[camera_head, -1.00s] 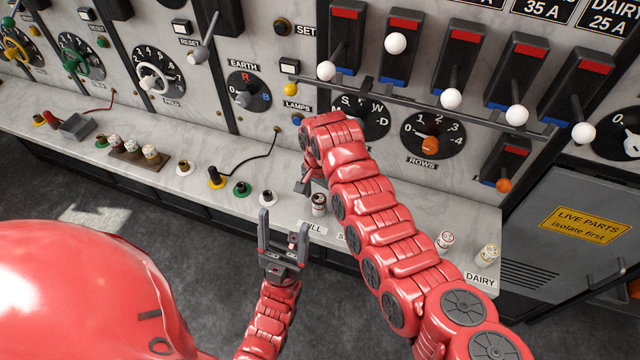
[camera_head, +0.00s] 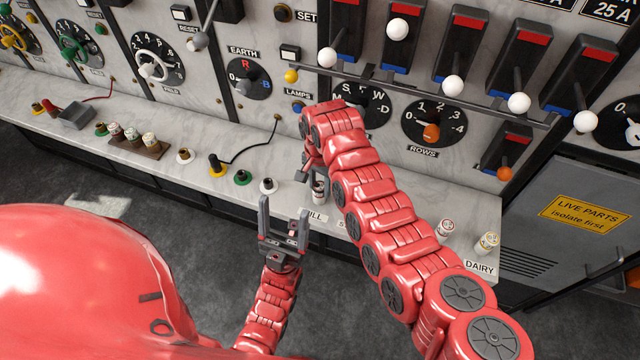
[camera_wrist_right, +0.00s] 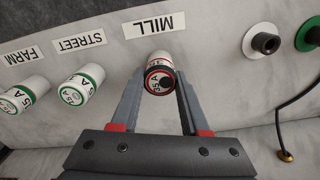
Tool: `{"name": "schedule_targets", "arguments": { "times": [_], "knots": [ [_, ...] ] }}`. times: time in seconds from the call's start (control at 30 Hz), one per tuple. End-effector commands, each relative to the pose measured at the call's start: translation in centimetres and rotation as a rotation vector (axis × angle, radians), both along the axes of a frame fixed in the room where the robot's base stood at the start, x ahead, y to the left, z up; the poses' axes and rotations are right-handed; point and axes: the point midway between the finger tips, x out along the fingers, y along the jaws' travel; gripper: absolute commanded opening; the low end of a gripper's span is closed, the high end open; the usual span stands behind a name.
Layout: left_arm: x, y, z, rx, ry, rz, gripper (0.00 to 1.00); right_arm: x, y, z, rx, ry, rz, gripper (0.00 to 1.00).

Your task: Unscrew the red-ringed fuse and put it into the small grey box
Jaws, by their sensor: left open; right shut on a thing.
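The red-ringed fuse (camera_wrist_right: 160,72) is a white cylinder at the MILL label (camera_wrist_right: 153,25). In the right wrist view my right gripper (camera_wrist_right: 160,88) has one finger on each side of it and is shut on it. In the head view the fuse (camera_head: 319,193) stands at the front of the ledge, partly behind my right gripper (camera_head: 314,181). Its base is hidden, so I cannot tell whether it is seated. My left gripper (camera_head: 284,232) is open and empty in front of the ledge. The small grey box (camera_head: 76,115) sits far left on the ledge.
Green-ringed fuses stand at STREET (camera_wrist_right: 81,84) and FARM (camera_wrist_right: 25,94). A brown rack (camera_head: 140,145) with several fuses and a black plug (camera_head: 217,165) with a cable lie between the box and my right gripper. Levers (camera_head: 453,84) overhang the ledge.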

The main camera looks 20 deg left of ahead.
Motion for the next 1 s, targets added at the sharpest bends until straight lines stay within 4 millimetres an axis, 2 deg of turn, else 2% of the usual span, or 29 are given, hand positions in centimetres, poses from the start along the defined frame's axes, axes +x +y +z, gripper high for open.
{"name": "schedule_targets", "arguments": {
  "times": [0.37,0.47,0.7,1.0],
  "knots": [
    [0.0,0.0,-0.1,0.0,0.0,0.0,0.73,0.0,0.0,0.0,0.001,0.0,0.027,0.0],
    [0.0,0.0,-0.6,0.0,0.0,0.0,0.73,0.1,0.0,-0.2,0.001,0.0,0.161,0.0],
    [0.0,0.0,-1.9,0.0,0.0,0.0,0.73,0.0,0.0,-0.3,-0.001,0.002,0.638,0.0],
    [0.0,0.0,-3.6,0.0,0.0,0.0,0.73,0.0,0.1,-0.3,-0.001,0.0,0.971,0.0]
  ]
}}
